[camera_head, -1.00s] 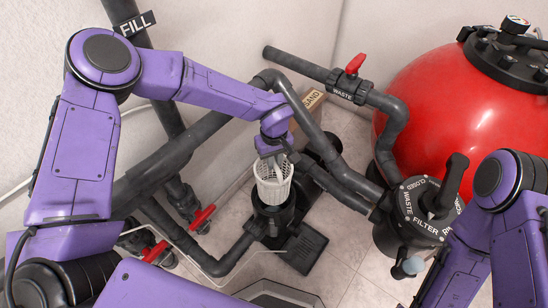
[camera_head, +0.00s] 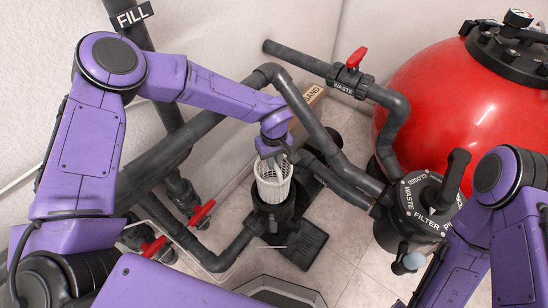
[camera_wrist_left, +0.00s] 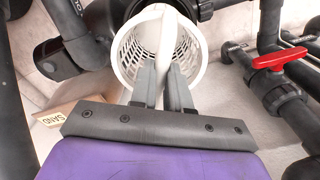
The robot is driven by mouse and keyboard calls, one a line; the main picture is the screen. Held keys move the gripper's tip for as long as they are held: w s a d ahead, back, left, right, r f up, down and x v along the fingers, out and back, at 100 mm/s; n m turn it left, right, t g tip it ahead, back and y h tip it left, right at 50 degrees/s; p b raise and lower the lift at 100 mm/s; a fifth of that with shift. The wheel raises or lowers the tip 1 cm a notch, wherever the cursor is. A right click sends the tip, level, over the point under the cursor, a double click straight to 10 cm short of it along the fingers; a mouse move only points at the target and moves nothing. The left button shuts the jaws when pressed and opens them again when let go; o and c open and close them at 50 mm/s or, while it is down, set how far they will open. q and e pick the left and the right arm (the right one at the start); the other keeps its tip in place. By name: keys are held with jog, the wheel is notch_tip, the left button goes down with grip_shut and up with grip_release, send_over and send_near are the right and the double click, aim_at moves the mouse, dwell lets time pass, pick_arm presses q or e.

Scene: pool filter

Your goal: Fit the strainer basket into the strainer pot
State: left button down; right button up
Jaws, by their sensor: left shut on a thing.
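The white slotted strainer basket (camera_head: 274,184) is upright in the head view, directly over the black strainer pot (camera_head: 272,214). Its lower end meets the pot's mouth in the picture; I cannot tell how far it is inside. My left gripper (camera_head: 272,160) is at the top of the basket. In the left wrist view the gripper (camera_wrist_left: 163,75) is shut on the white handle of the basket (camera_wrist_left: 128,55), and a dark round rim shows beyond it. The right arm comes in at the right of the head view, but its gripper is not in view.
Dark pipes (camera_head: 335,170) run close to the right of the basket, and another pipe (camera_head: 230,255) joins the pot from the left. Red-handled valves (camera_head: 201,213) are to the left. The filter valve (camera_head: 430,205) and red tank (camera_head: 450,95) stand right. A SAND box (camera_head: 313,95) is behind.

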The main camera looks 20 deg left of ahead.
aim_at(272, 190)
pick_arm(q)
notch_tip(272, 190, down, 4)
jog(key=shift+f+b, duration=0.15)
jog(key=shift+b, duration=0.6)
dwell(0.7)
jog(key=shift+p, duration=0.4)
dwell(0.4)
jog(key=shift+p, duration=0.4)
jog(key=shift+f, duration=0.1)
